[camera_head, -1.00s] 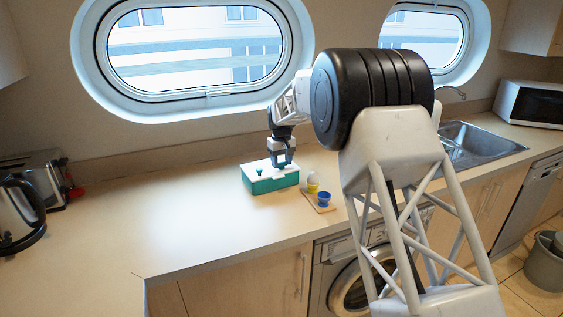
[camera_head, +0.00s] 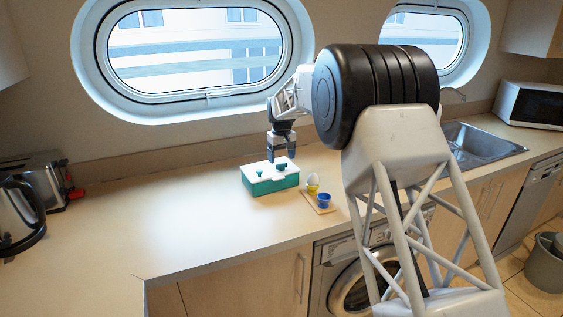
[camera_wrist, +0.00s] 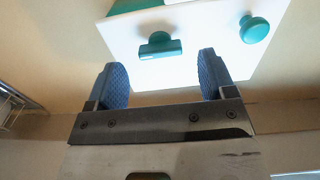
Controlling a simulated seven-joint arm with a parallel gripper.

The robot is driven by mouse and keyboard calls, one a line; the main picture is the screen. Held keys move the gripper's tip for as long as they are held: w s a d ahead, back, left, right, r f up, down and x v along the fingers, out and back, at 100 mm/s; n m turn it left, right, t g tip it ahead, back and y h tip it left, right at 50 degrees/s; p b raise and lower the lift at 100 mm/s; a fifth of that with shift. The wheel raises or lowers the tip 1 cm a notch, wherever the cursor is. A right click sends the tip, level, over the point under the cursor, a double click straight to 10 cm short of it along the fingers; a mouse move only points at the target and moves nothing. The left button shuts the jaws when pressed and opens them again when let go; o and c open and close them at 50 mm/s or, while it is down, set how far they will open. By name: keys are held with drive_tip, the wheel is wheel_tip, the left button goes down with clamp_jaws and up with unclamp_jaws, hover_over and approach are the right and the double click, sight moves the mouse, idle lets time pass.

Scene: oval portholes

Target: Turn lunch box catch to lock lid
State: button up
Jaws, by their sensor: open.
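The lunch box (camera_head: 262,188) stands on the counter, with a green body and a white lid (camera_head: 269,174) lying on it. A green catch (camera_head: 281,167) with a bar-shaped handle is on the lid; it also shows in the wrist view (camera_wrist: 160,46). A round green knob (camera_head: 260,174) is on the lid too, and in the wrist view (camera_wrist: 254,28) it is right of the catch. My gripper (camera_head: 283,158) is above the lid near the catch. In the wrist view its blue fingers (camera_wrist: 161,75) are spread with nothing between them, apart from the catch.
A small wooden board (camera_head: 318,203) with a blue cup (camera_head: 324,200) and a yellow cup (camera_head: 312,186) is right of the box. A kettle (camera_head: 18,215) and toaster (camera_head: 45,180) are far left. The counter left of the box is clear.

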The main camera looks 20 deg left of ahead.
sight(282, 164)
drive_tip(key=shift+r, duration=2.5)
drive_tip(key=shift+d, duration=0.1)
drive_tip(key=s+d+r+m, duration=0.1)
drive_tip(key=s+d+r, duration=0.2)
drive_tip(key=d, duration=0.4)
drive_tip(key=s+d+r+m, duration=0.1)
drive_tip(key=s+d+r, duration=0.1)
drive_tip(key=d+r, duration=0.35)
drive_tip(key=s+d+r+m, duration=0.1)
drive_tip(key=s+d+r, duration=0.15)
drive_tip(key=d, duration=0.55)
drive_tip(key=s+d+r+m+t, duration=0.1)
drive_tip(key=s+d+r+m, duration=0.15)
drive_tip(key=s+d, duration=1.2)
drive_tip(key=s+d+f+m, duration=0.1)
drive_tip(key=s+d+f, duration=0.2)
drive_tip(key=s+d, duration=0.4)
drive_tip(key=s+d+f+m+t, duration=0.1)
drive_tip(key=s+d, duration=0.6)
drive_tip(key=s, duration=0.9)
drive_tip(key=s+d+f+m, duration=0.2)
drive_tip(key=s+d+f, duration=0.3)
drive_tip(key=s+d, duration=0.3)
drive_tip(key=s, duration=0.4)
drive_tip(key=shift+t, duration=0.3)
